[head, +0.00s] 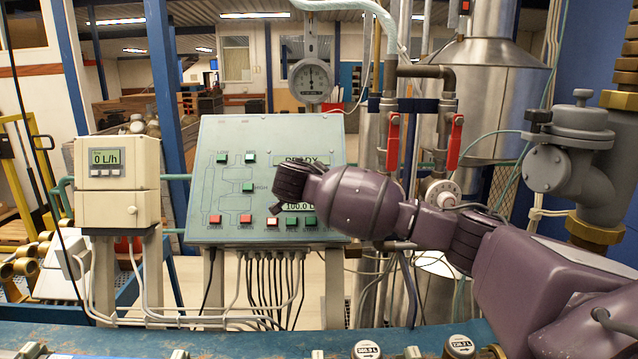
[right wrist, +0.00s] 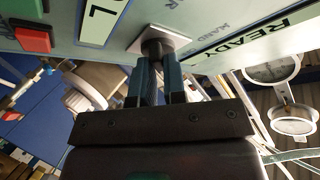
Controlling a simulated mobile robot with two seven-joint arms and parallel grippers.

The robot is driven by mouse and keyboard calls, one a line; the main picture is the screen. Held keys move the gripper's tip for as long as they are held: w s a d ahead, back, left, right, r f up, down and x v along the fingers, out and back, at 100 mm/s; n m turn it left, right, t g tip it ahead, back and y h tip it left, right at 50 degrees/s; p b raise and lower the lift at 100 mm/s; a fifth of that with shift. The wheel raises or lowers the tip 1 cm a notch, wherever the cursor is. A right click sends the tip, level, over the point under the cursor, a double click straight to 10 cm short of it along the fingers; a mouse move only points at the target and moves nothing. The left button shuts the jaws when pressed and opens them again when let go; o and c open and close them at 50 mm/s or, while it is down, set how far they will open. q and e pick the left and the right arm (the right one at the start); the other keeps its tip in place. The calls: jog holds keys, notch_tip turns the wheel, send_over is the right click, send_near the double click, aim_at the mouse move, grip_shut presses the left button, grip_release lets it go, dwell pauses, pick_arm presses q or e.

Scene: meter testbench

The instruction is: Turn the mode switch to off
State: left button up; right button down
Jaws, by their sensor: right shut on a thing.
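The mode switch is a dark round knob (right wrist: 155,46) on a pale square plate (right wrist: 135,38), seen in the right wrist view on the control panel's face. The two fingers of my right gripper (right wrist: 158,75) are shut on the knob, one on each side. The fingers and the gripper body hide part of it, and I cannot read which position it points to. In the head view my right arm reaches in from the right, and my right gripper (head: 288,184) is at the middle of the green control panel (head: 215,150), hiding the switch. My left gripper is not in view.
The panel has several red, green and white buttons, a "READY" display (right wrist: 285,32) and a "100.0 L" display (head: 298,207). A cream flow meter box (head: 117,190) stands left. A dial gauge (head: 311,82) and red-handled valves (head: 393,140) stand behind my arm. Small meters (head: 367,350) line the front bench.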

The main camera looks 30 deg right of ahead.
jog(key=shift+f+n+b, duration=0.25)
jog(key=shift+n+b, duration=0.25)
jog(key=shift+b, duration=0.7)
jog(key=shift+n+t+y+b, duration=0.3)
jog(key=shift+n+t+b, duration=0.4)
jog(key=shift+n+b, duration=0.15)
jog(key=shift+s+r+n+t, duration=0.15)
jog(key=shift+n+t, duration=0.25)
jog(key=shift+n, duration=0.55)
jog(key=n+t+y+p, duration=0.1)
jog(key=n, duration=0.1)
jog(key=shift+d+n, duration=0.1)
jog(key=shift+n, duration=0.3)
jog(key=shift+n+t+y+p, duration=0.35)
jog(key=shift+n+p, duration=0.25)
jog(key=shift+n, duration=0.2)
pick_arm(q)
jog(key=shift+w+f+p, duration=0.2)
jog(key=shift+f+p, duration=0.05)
jog(key=shift+p, duration=0.1)
pick_arm(e)
jog(key=shift+n+t+y, duration=0.25)
jog(key=shift+n+y, duration=0.2)
jog(key=shift+n, duration=0.35)
